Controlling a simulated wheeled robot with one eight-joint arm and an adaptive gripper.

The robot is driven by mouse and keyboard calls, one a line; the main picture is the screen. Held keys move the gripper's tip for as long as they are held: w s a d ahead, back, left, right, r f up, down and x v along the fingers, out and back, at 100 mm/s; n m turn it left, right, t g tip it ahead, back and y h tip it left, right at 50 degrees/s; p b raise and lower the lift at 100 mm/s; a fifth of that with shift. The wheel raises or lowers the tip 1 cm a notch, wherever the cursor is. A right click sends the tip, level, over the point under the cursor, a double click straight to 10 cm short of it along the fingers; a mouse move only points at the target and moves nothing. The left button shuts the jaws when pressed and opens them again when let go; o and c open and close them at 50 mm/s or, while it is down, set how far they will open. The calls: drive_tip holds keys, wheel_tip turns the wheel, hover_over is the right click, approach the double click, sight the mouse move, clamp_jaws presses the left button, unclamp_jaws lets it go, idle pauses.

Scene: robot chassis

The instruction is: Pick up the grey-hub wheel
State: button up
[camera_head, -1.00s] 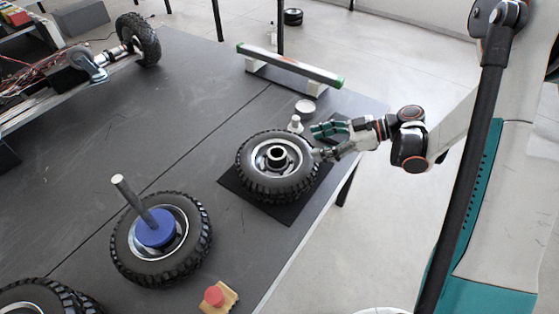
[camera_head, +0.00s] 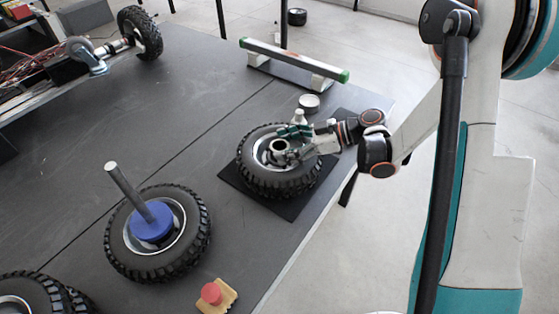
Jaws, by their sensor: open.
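The grey-hub wheel (camera_head: 262,181) lies flat on a black mat (camera_head: 226,170) near the right edge of the dark table. It has a black knobbly tyre, a silver rim and a grey hub (camera_head: 278,147) in its middle. My gripper (camera_head: 283,143) is open over the wheel's upper right part, its fingers at the hub and rim. The fingers hide part of the rim and tyre. I cannot tell whether they touch the wheel.
A second wheel (camera_head: 118,240) with a blue disc (camera_head: 151,223) and upright rod lies to the left. A red button (camera_head: 211,294) sits near the front edge. A green-ended bar (camera_head: 293,60) and a small white round item (camera_head: 309,103) stand behind the wheel. A chassis (camera_head: 60,82) is far left.

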drive_tip(key=shift+x, duration=1)
clamp_jaws()
drive_tip(key=shift+r, duration=0.1)
